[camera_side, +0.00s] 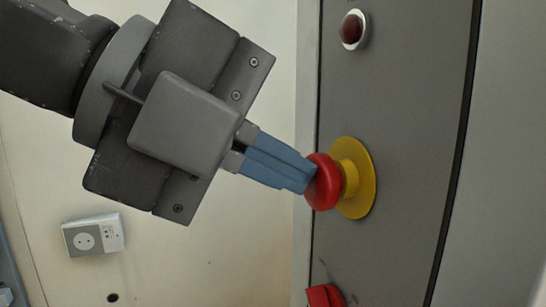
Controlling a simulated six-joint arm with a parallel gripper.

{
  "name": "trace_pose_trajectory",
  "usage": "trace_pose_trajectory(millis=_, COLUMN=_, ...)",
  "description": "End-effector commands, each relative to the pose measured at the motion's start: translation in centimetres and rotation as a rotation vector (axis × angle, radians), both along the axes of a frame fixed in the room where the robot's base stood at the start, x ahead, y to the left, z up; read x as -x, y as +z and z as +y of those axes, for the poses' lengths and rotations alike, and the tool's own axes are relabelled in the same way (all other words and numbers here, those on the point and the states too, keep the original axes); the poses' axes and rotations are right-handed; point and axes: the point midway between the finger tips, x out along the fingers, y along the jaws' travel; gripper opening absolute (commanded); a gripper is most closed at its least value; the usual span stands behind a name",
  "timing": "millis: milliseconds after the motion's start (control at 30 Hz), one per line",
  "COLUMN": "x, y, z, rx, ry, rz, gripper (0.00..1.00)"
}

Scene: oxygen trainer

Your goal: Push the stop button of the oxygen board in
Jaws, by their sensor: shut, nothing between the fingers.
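The stop button (322,183) is a red mushroom head on a yellow collar and round yellow plate (363,180). It is mounted on the grey face of the oxygen board (400,100). My gripper (308,180) comes from the upper left with its blue fingers shut together and nothing between them. The fingertips overlap the left edge of the red head in this view and seem to touch it. The yellow collar shows between the head and the plate. I cannot tell how deep the button sits.
A dark red round lamp (351,29) in a pale ring sits above the button on the board. A red part (324,295) sticks out below it. A wall socket (93,236) is on the pale wall at lower left. Free room lies below my gripper.

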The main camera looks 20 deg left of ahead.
Motion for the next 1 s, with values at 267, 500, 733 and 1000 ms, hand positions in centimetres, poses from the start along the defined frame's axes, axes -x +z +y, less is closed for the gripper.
trace_pose_trajectory(millis=267, x=3.2, y=0.2, z=3.2, rx=0.001, ry=0.0, rz=-0.003, gripper=0.0)
trace_pose_trajectory(millis=500, x=6.5, y=3.1, z=6.5, rx=0.002, ry=-0.001, rz=-0.001, gripper=0.0)
trace_pose_trajectory(millis=733, x=8.6, y=4.7, z=8.5, rx=0.0, ry=-0.001, rz=0.001, gripper=0.0)
trace_pose_trajectory(millis=1000, x=9.1, y=5.1, z=9.1, rx=-0.002, ry=0.0, rz=0.003, gripper=0.0)
